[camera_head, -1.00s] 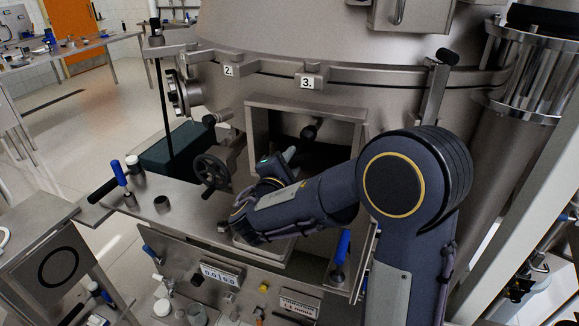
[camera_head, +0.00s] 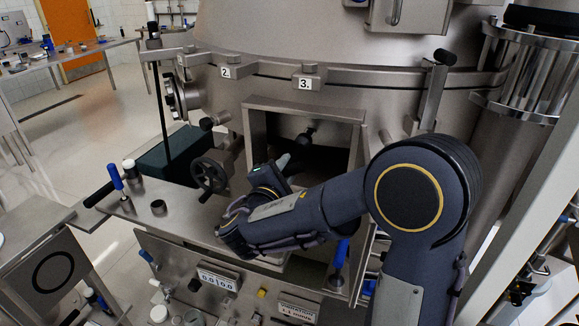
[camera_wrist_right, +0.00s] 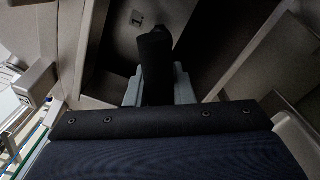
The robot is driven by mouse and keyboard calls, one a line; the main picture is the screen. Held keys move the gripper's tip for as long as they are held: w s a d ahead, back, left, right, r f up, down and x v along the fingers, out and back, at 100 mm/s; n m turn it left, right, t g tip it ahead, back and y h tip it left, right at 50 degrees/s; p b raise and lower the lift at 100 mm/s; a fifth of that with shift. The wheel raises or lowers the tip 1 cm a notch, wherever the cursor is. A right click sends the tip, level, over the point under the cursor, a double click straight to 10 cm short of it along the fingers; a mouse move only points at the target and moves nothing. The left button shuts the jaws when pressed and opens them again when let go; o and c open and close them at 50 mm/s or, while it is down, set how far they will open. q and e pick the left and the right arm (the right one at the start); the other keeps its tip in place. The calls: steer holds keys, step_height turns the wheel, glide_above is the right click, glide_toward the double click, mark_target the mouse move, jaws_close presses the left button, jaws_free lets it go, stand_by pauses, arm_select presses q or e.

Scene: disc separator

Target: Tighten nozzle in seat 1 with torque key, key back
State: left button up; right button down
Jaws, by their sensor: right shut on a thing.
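My right gripper (camera_head: 283,163) is at the mouth of the square opening in the large steel vessel, seen from behind its wrist. In the right wrist view its pale fingers (camera_wrist_right: 182,88) are shut on a dark-handled tool (camera_wrist_right: 154,62), likely the torque key. The tool's working end is hidden from both views. The nozzle and seat 1 cannot be made out; the inside of the opening (camera_head: 325,163) is dark. My left gripper is out of view.
A steel frame (camera_head: 300,105) surrounds the opening. A handwheel (camera_head: 209,171) stands left of it. A blue-handled tool (camera_head: 117,178) stands on the steel shelf (camera_head: 185,222); another blue handle (camera_head: 341,254) is at its right end. Plates 2 (camera_head: 226,72) and 3 (camera_head: 306,84) are on the vessel's ring.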

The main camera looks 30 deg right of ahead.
steer(key=shift+a, duration=0.1)
steer(key=shift+r+p, duration=0.2)
steer(key=shift+p, duration=0.15)
steer(key=n+p, duration=0.8)
steer(key=n, duration=0.1)
steer(key=shift+r+n+p, duration=0.15)
steer(key=shift+n+p, duration=0.2)
steer(key=shift+n, duration=0.35)
steer(key=shift+s+f, duration=0.1)
steer(key=shift+f, duration=0.25)
